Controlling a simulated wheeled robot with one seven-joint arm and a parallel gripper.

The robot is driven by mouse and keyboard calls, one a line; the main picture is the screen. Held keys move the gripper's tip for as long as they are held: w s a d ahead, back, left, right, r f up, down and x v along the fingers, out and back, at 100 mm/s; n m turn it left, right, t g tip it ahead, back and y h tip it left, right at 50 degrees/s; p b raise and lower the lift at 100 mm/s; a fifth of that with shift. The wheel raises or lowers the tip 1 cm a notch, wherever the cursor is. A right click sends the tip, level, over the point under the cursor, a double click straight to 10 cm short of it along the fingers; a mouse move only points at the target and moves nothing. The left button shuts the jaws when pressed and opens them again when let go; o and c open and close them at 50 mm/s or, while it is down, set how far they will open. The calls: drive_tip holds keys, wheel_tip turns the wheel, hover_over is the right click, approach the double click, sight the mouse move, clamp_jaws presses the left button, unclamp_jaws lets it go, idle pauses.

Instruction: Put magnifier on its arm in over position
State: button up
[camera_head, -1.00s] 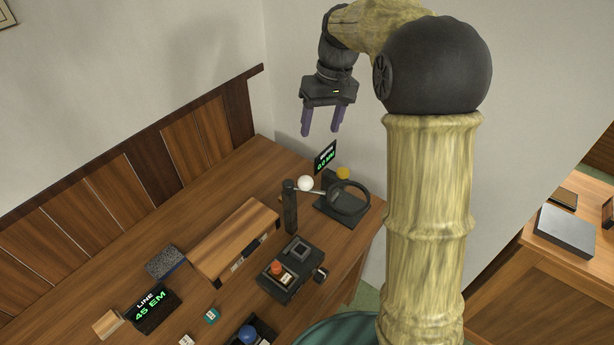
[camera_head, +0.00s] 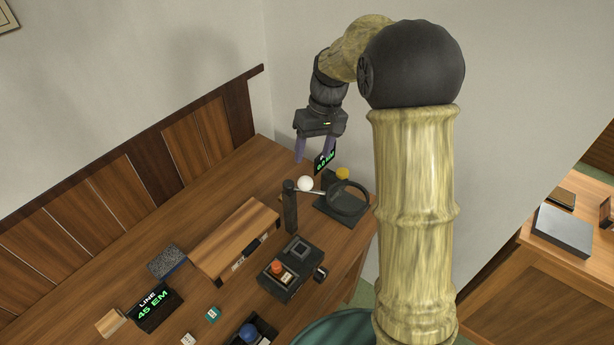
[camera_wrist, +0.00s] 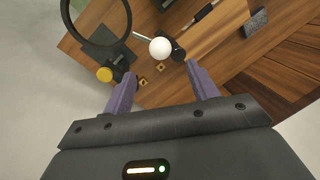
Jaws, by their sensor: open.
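A white ball knob (camera_head: 305,184) sits on the arm near the post. The ring stands over a dark base plate (camera_head: 328,210) with a yellow knob (camera_head: 342,174) at its back. My gripper (camera_head: 314,155) is open and empty, above and behind the white knob, apart from it. In the wrist view the white knob (camera_wrist: 160,48) lies ahead between the open fingers (camera_wrist: 163,88), and the magnifier ring (camera_wrist: 97,42) is at upper left.
A display (camera_head: 325,160) stands behind the plate, near my fingers. A black box with a red button (camera_head: 278,268) and a wooden block (camera_head: 235,238) are in front and to the left. A "LINE 45 EM" display (camera_head: 152,306) stands farther left. The wall is close behind.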

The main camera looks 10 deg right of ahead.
sight(307, 178)
drive_tip(key=f, duration=0.3)
drive_tip(key=a+f+p, duration=0.1)
drive_tip(key=f, duration=0.2)
drive_tip(key=f+p, duration=0.1)
drive_tip(key=f, duration=0.2)
drive_tip(key=shift+s+a+f, duration=0.25)
drive_tip(key=shift+s+a, duration=0.05)
drive_tip(key=shift+a, duration=0.1)
clamp_jaws()
